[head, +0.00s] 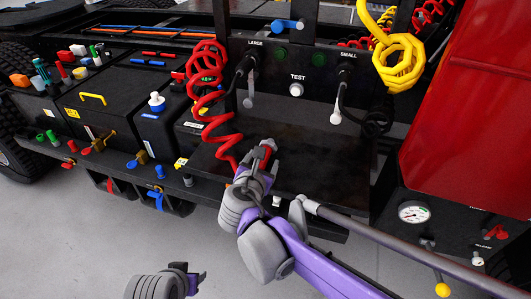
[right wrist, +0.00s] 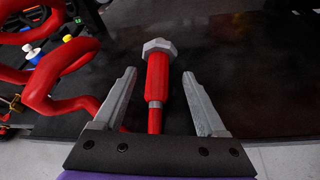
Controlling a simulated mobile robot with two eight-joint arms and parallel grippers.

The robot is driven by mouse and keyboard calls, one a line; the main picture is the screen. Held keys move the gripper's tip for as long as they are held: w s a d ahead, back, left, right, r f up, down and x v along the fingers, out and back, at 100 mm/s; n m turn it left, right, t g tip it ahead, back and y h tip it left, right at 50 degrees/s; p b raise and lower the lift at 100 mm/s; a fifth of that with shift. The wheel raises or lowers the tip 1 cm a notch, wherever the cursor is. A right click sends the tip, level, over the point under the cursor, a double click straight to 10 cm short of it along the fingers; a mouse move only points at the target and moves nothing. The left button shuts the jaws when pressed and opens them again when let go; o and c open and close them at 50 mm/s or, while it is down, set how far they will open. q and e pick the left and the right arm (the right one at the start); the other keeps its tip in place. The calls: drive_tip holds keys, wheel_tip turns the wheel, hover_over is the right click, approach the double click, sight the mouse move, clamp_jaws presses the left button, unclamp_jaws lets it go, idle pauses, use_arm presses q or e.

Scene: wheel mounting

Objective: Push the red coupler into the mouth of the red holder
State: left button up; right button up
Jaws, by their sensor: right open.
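The red coupler (right wrist: 158,78) lies on the black shelf, with a grey hex end pointing away from me in the right wrist view. In the head view it shows as a small red piece (head: 265,152) at my right gripper. My right gripper (head: 262,160) is open. In the right wrist view its fingers (right wrist: 159,85) stand on both sides of the coupler, with gaps left and right. My left gripper (head: 190,279) is at the bottom edge of the head view; its jaw opening is unclear. I cannot surely tell the red holder; a red tab (head: 109,185) shows on a black bracket below the truck's side rail.
A red coiled hose (head: 208,85) hangs left of the shelf (head: 320,165). A panel with TEST button (head: 296,90) stands behind it. A yellow hose coil (head: 400,62), a red body panel (head: 470,120) and a gauge (head: 413,212) are right. Coloured fittings line the left side.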

drive_tip(key=x, duration=0.3)
drive_tip(key=shift+w+a+f, duration=0.1)
drive_tip(key=shift+w+f, duration=0.05)
drive_tip(key=shift+w, duration=0.25)
drive_tip(key=shift+s, duration=0.1)
drive_tip(key=shift+s, duration=0.1)
drive_tip(key=shift+c, duration=1.3)
clamp_jaws()
